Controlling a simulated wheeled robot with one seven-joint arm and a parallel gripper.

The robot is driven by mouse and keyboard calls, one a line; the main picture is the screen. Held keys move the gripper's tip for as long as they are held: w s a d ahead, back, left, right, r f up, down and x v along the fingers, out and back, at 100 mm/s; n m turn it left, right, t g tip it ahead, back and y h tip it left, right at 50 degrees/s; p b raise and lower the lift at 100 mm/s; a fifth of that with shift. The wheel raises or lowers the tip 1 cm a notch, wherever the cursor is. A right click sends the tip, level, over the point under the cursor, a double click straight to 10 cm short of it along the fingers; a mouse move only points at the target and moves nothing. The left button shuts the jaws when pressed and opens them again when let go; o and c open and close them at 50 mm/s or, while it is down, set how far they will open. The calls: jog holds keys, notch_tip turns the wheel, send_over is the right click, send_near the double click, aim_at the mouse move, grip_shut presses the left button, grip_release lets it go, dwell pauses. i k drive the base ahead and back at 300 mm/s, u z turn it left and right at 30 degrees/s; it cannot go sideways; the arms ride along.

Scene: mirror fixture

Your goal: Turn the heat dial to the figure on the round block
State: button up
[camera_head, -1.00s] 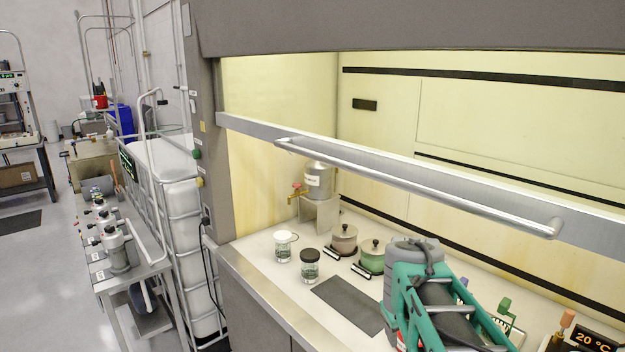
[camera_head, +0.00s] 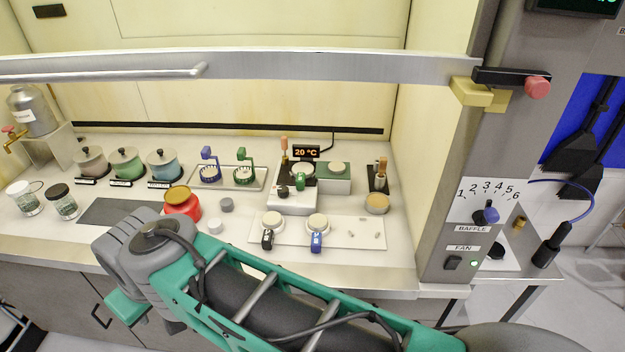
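A white hotplate unit (camera_head: 293,203) stands on the hood worktop. A small black knob (camera_head: 284,193) is on its front, and a green knob (camera_head: 300,181) is beside it. I cannot tell which is the heat dial or read any figures there. A display (camera_head: 306,152) behind reads 20 °C. Two small grey round blocks, one farther back (camera_head: 227,204) and one nearer (camera_head: 215,227), stand left of the unit; no figure is legible on either. My teal and grey arm crosses the foreground, and its gripper fingers are not visible.
A red pot (camera_head: 181,203) stands beside the grey blocks. A white board (camera_head: 345,232) with two round-topped pieces lies in front of the unit. The sash handle (camera_head: 120,74) spans above. A baffle dial (camera_head: 491,215) marked 1 to 6 is on the right post.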

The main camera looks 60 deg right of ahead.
aim_at(283, 190)
jog(key=u, duration=1.4)
jog(key=i, duration=0.4)
jog(key=z, duration=3.55)
jog(key=i, duration=0.5)
jog(key=u, duration=0.05)
